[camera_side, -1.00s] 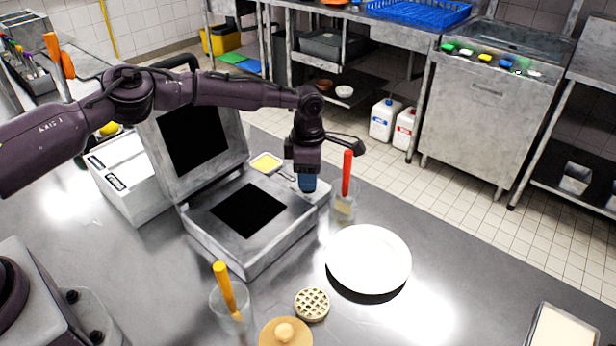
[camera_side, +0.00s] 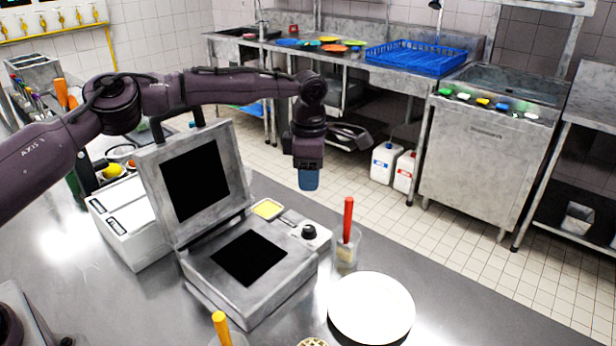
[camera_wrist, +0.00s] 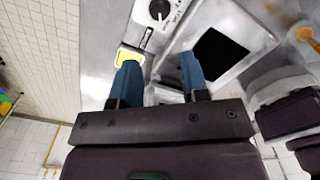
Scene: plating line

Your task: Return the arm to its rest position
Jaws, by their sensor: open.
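My gripper (camera_side: 308,186) hangs pointing down in the side view, empty, with blue fingertips. It is above the right end of an open waffle iron (camera_side: 218,285), clear of its control knob (camera_side: 309,232). In the wrist view my gripper (camera_wrist: 160,76) shows two blue fingers spread apart with nothing between them. The waffle iron (camera_wrist: 238,18) and its knob (camera_wrist: 159,9) also show there. My arm reaches across from the left, above the raised lid (camera_side: 150,165).
A white plate (camera_side: 371,308) lies in front. An orange-handled tool (camera_side: 221,327) stands near the bottom edge. Space right of my gripper is clear.

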